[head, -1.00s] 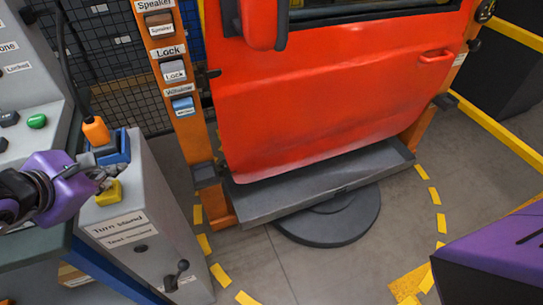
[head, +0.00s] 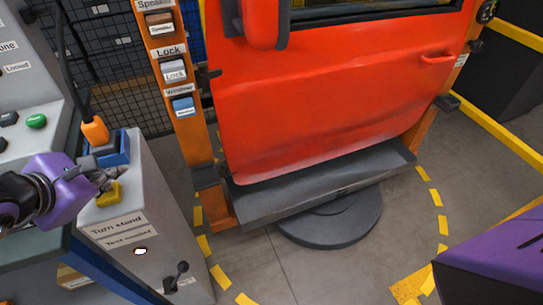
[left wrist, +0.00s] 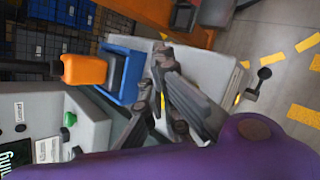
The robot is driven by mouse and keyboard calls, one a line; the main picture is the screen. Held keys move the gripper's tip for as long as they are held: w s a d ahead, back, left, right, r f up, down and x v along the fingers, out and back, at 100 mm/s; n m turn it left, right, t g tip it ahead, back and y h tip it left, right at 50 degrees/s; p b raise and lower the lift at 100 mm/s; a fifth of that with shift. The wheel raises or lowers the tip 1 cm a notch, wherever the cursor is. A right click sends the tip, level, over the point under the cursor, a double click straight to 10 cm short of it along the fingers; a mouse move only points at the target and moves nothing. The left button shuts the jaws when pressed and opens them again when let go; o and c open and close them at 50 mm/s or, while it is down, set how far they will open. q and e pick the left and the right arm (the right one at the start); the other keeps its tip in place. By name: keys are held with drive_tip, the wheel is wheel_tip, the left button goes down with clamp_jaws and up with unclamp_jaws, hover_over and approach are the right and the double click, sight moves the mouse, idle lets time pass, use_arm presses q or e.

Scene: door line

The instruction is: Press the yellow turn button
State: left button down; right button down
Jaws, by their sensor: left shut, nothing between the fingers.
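The yellow turn button (head: 108,194) sits on top of the grey pedestal (head: 150,195), in front of a blue box. My left gripper (head: 107,182) is shut and empty, with its tips at the button in the head view, covering part of it. Touching looks likely, but I cannot tell how far the button is pressed. In the left wrist view the dark fingers (left wrist: 157,78) reach over the pedestal top, and only slivers of yellow show around them. My right gripper is not in view.
A blue holder (head: 112,150) with an orange-handled tool (head: 95,130) stands behind the button. A small lamp (head: 140,251) on the pedestal front glows white, above a black lever (head: 178,270). The red door (head: 330,95) stands on a round turntable (head: 332,225).

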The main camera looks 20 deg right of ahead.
sight(115, 190)
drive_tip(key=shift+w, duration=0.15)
use_arm(q)
drive_tip(key=shift+r+p, duration=0.45)
drive_tip(key=shift+r, duration=0.45)
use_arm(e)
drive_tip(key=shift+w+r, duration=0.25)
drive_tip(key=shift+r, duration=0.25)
